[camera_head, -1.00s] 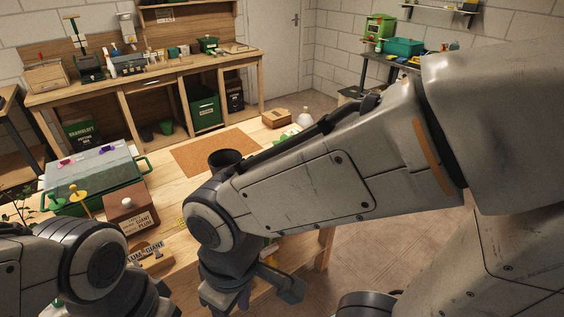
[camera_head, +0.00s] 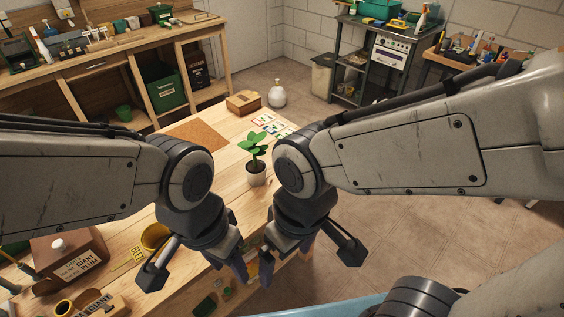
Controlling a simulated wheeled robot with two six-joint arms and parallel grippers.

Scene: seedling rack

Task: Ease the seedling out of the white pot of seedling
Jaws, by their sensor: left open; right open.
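My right gripper (camera_head: 309,260) is open and empty, nearer to me and to the pot's right. Neither gripper touches the pot or seedling. The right arm's wrist is close beside the pot in the picture.
A brown mat (camera_head: 199,133), a small wooden box (camera_head: 243,102) and picture cards (camera_head: 270,124) lie behind the pot. A yellow pot (camera_head: 155,238) and a "Giant Plum" box (camera_head: 66,256) are at left. The tabletop (camera_head: 226,180) left of the pot is clear.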

